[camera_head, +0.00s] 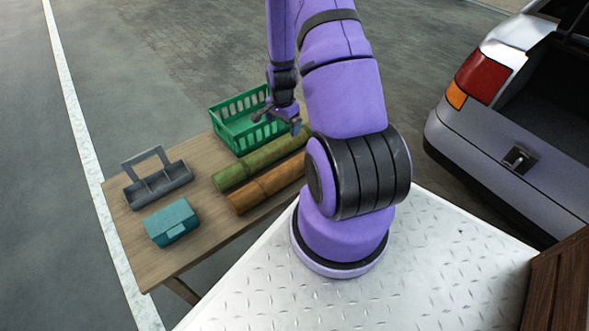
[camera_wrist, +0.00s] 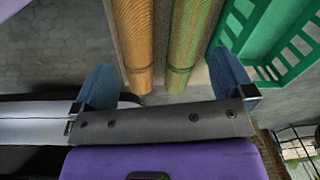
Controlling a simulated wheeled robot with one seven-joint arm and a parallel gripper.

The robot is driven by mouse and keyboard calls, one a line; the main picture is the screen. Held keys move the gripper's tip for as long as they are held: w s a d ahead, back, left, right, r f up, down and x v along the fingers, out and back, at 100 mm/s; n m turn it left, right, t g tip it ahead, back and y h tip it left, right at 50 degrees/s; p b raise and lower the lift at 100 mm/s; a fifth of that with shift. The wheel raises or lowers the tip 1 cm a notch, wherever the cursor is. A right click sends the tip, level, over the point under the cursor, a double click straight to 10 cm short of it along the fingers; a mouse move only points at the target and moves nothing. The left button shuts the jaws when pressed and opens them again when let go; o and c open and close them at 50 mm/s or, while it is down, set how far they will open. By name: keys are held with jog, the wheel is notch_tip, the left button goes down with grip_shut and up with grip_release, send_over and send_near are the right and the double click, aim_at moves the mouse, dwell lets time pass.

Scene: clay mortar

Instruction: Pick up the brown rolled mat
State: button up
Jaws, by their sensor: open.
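The brown rolled mat (camera_head: 268,186) lies on the wooden table beside a green rolled mat (camera_head: 258,162), the two nearly parallel. Part of its far end is hidden behind my arm in the head view. In the wrist view the brown mat (camera_wrist: 133,40) runs down between my fingers, left of the green mat (camera_wrist: 189,38). My gripper (camera_head: 277,122) is over the far end of the table near the green basket. In the wrist view my gripper (camera_wrist: 166,88) is open and empty, its two blue fingertips wide apart, with both mats' ends between them in the picture.
A green basket (camera_head: 240,122) stands at the table's back, close to my gripper. A grey caddy (camera_head: 158,183) and a teal box (camera_head: 172,222) stand at the left of the table (camera_head: 200,252). A car (camera_head: 480,125) with an open trunk is at the right.

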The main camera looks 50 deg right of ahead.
aim_at(296, 161)
jog(key=s+f+m, duration=0.1)
jog(key=f, duration=0.2)
jog(key=s+f, duration=0.2)
jog(key=f, duration=0.1)
jog(key=s+d+f+m, duration=0.1)
jog(key=f, duration=0.2)
jog(key=shift+s+d+f+m, duration=0.1)
jog(key=shift+s+f+m, duration=0.15)
jog(key=shift+s+m, duration=0.1)
notch_tip(296, 161, down, 5)
jog(key=shift+f, duration=0.2)
jog(key=shift+a+f, duration=0.15)
jog(key=shift+f, duration=1.2)
jog(key=shift+a+f, duration=0.1)
jog(key=shift+f, duration=1.25)
jog(key=shift+w, duration=0.1)
jog(key=c, duration=1.1)
